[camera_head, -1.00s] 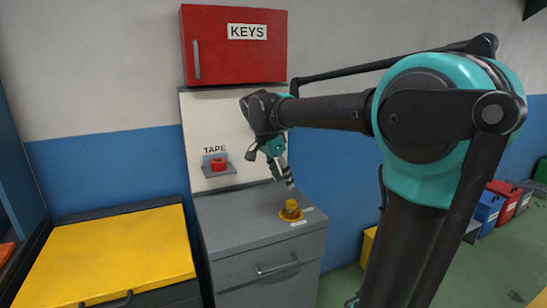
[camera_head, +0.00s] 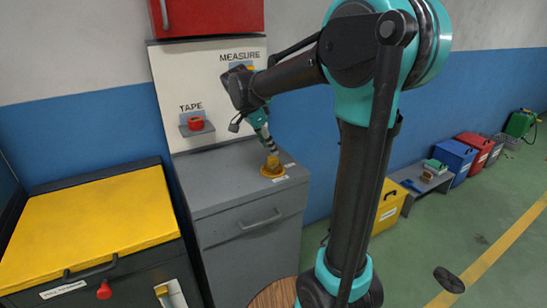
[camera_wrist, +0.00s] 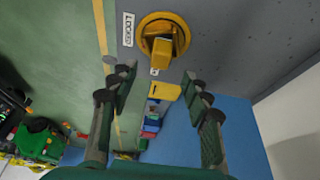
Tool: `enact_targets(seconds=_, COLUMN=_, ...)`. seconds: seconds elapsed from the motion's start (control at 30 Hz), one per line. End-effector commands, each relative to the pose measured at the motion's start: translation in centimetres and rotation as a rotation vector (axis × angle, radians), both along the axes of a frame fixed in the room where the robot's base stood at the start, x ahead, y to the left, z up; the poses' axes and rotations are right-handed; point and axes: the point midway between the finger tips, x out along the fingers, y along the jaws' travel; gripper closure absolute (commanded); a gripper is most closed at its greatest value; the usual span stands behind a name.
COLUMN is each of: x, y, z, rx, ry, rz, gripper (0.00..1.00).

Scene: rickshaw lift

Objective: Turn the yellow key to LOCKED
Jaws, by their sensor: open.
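The yellow key (camera_head: 271,162) stands in a round yellow collar on top of the grey cabinet (camera_head: 215,179). In the wrist view the key (camera_wrist: 162,47) is a raised block near the top centre. A white LOCKED label (camera_wrist: 128,29) lies to the left of the collar, and the key is not turned toward it. My gripper (camera_head: 268,146) is just above the key in the head view. In the wrist view my gripper (camera_wrist: 158,77) is open and empty, its fingers apart, with the key beyond the fingertips.
A TAPE shelf with a red roll (camera_head: 195,123) and the MEASURE holder are on the white back panel (camera_head: 175,80). A yellow-topped cabinet (camera_head: 90,230) stands left. Coloured bins (camera_head: 455,158) line the right wall.

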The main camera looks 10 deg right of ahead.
Motion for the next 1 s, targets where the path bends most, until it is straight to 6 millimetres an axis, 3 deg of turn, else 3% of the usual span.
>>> enact_targets(seconds=0.3, x=0.6, y=-1.7, z=-4.4, rx=0.0, ry=0.001, rz=-0.001, gripper=0.52)
enact_targets(seconds=0.77, x=0.7, y=-2.1, z=-5.4, rx=0.0, ry=0.0, rz=0.0, gripper=0.52)
enact_targets(seconds=1.0, x=0.7, y=-2.1, z=-5.4, rx=0.0, ry=0.0, rz=0.0, gripper=0.79)
